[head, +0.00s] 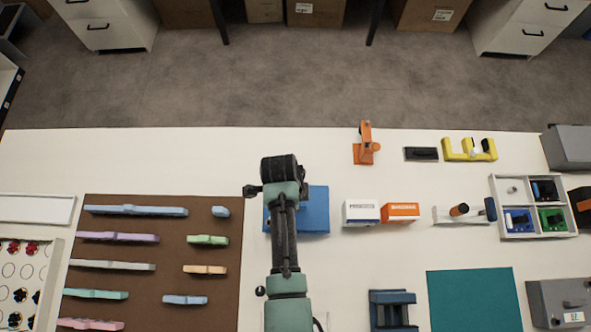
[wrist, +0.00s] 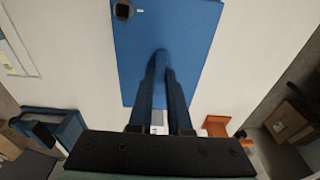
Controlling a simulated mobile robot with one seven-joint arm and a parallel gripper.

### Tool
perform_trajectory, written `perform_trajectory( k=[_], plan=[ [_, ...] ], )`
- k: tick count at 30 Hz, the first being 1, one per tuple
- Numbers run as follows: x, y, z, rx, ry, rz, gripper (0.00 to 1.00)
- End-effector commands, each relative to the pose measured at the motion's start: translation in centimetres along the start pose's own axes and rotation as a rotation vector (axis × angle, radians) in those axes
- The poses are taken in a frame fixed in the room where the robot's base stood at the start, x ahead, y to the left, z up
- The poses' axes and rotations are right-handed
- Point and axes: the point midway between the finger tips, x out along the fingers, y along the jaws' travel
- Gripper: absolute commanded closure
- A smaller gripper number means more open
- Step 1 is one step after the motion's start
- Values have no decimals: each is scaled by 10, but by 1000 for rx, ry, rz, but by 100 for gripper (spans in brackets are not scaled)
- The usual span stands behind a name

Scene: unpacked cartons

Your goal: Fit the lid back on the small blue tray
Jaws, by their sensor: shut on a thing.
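A flat blue square piece (head: 316,210) lies under my gripper in the head view, partly hidden by my arm. In the wrist view the blue surface (wrist: 190,30) fills the upper middle. I take it for the lid; I cannot tell whether the blue tray is beneath it. My gripper (wrist: 162,55) points at this surface, its fingertips close together near the middle. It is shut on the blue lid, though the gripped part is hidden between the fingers. In the head view my gripper is hidden below the wrist. I cannot tell any gap between lid and table.
To the right stand a white-and-blue box (head: 360,213) and an orange box (head: 400,212). An orange stand (head: 366,150) is behind, a blue stand (head: 392,310) in front. A brown board (head: 160,255) with coloured pieces lies left. A divided white tray (head: 497,205) is far right.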

Motion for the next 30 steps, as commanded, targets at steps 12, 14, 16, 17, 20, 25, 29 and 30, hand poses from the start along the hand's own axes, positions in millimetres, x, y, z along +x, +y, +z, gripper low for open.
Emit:
perform_trajectory(
  k=[12,14,16,17,20,25,29,30],
  plan=[
    [12,0,2,0,0,-1,82],
    [11,0,1,0,0,-1,71],
    [11,0,1,0,0,-1,58],
    [11,0,1,0,0,0,53],
    [11,0,1,0,0,0,49],
    [11,0,1,0,0,0,49],
    [8,0,1,0,0,0,49],
    [5,0,1,0,0,0,49]
  ],
)
